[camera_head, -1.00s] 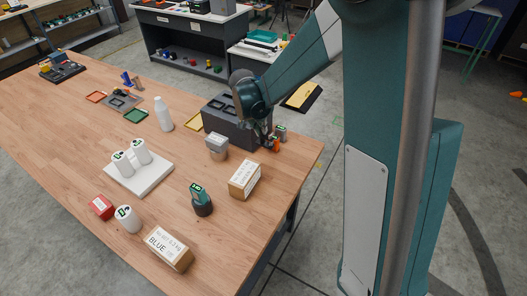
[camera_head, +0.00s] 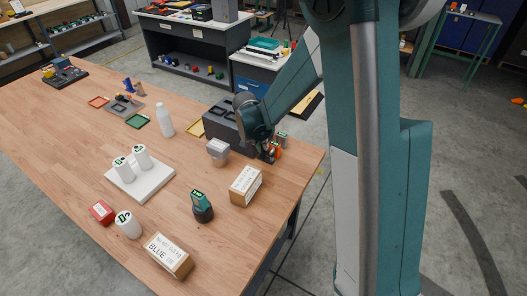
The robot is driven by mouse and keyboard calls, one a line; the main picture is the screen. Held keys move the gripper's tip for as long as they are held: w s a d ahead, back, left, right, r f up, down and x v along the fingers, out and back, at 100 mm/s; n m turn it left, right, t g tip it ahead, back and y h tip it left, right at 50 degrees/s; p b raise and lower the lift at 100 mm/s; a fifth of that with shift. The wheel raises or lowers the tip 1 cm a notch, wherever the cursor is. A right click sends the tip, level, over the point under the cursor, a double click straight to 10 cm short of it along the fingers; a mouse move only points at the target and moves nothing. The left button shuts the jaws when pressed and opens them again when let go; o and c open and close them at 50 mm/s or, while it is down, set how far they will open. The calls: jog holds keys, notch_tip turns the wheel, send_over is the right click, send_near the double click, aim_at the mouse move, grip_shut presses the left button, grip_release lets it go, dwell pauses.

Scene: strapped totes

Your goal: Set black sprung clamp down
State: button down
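My gripper (camera_head: 268,154) is low at the table's right edge, just right of the dark grey tote (camera_head: 219,119). It points down and is partly hidden by its own wrist housing. Its fingers are too small and dark to show whether they are open or shut. Small orange and grey pieces (camera_head: 276,150) show right by the fingertips; I cannot tell whether any is gripped. I cannot make out a black sprung clamp clearly; it may be hidden at the gripper. The wooden table (camera_head: 90,140) lies under all of this.
A lidded grey container (camera_head: 218,152) and a labelled cardboard box (camera_head: 245,186) stand close left and in front of my gripper. A green-topped dark item (camera_head: 202,207), a white bottle (camera_head: 165,118) and a white block with two cylinders (camera_head: 140,186) stand farther left. Bare wood lies between them.

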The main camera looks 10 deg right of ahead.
aim_at(263, 151)
jog(key=shift+f, duration=1.75)
jog(key=shift+f, duration=0.15)
jog(key=c, duration=2.7)
grip_release()
jog(key=shift+o, duration=0.2)
jog(key=v, duration=1.2)
jog(key=shift+s, duration=0.1)
